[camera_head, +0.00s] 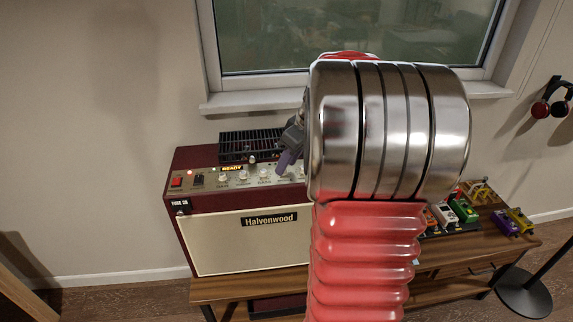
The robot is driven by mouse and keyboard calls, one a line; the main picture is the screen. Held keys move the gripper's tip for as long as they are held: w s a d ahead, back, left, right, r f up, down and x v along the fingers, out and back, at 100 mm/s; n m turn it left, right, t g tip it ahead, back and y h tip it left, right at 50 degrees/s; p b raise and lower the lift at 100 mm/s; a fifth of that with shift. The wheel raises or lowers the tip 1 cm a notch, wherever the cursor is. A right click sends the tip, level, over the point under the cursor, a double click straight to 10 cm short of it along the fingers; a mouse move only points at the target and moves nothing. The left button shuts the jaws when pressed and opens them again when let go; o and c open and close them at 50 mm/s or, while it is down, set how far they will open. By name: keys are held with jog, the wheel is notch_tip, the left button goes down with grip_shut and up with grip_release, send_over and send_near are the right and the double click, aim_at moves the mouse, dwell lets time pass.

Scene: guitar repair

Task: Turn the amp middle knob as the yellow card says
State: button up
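The dark red amp (183,209) with a cream front stands on the wooden bench at left centre. Its top panel carries a row of small pale knobs; one knob (222,179) is at the left of the row and another (264,173) is farther right. I cannot read which one is the middle knob. My gripper (284,162) points down at the panel, close to the right part of the visible row. Its fingertips look purple-grey, and I cannot tell if they touch a knob. My arm hides the amp's right side. I see no clear yellow card.
A small yellow "READY" sign (232,169) shows on the amp panel, near a red switch (177,182). A black grille (247,146) is behind it. Several pedals, one green (463,210), stand right on the bench (240,289). A stand base (524,293) is on the floor.

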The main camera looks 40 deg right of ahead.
jog(key=shift+w+f, duration=0.3)
jog(key=shift+f, duration=0.3)
jog(key=shift+c, duration=0.4)
jog(key=shift+a, duration=0.1)
grip_shut()
